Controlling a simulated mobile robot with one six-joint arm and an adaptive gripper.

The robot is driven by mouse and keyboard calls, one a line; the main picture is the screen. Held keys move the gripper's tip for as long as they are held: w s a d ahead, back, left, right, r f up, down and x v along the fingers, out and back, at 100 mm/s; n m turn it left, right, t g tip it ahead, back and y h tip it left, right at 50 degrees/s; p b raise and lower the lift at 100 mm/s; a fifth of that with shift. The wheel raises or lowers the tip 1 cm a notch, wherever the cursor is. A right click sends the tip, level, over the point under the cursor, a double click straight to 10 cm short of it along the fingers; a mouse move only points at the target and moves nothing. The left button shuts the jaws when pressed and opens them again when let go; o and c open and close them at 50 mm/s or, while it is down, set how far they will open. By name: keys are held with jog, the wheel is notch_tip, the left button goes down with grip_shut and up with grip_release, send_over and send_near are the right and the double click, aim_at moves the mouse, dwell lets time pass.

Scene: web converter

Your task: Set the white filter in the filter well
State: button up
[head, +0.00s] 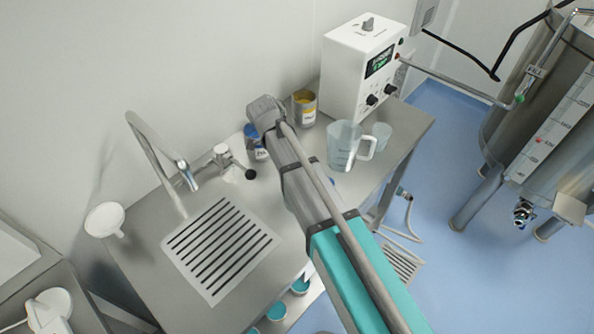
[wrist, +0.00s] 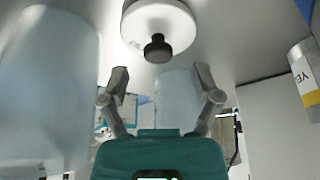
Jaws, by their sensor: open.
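In the wrist view a round white disc with a black knob (wrist: 160,22) lies ahead of my gripper, near the top edge. It looks like the white filter, though I cannot be sure. My gripper (wrist: 162,82) is open, its two fingers spread, with nothing held between them. The knob lies beyond the fingertips, apart from them. In the head view my arm hides the gripper and the disc. I cannot make out the filter well in either view.
A clear jug (head: 343,147) and a smaller cup (head: 381,136) stand beside my arm. A yellow-labelled can (head: 304,107), a blue can (head: 256,143) and a white control box (head: 350,75) are close by. A tap (head: 160,160) and drain grille (head: 220,249) lie left, near a white funnel-shaped piece (head: 105,219).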

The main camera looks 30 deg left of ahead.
jog(key=shift+b+x, duration=1.5)
jog(key=shift+x, duration=0.45)
jog(key=shift+s, duration=0.1)
grip_shut()
jog(key=shift+r, duration=0.15)
notch_tip(320, 180, up, 10)
jog(key=p, duration=1)
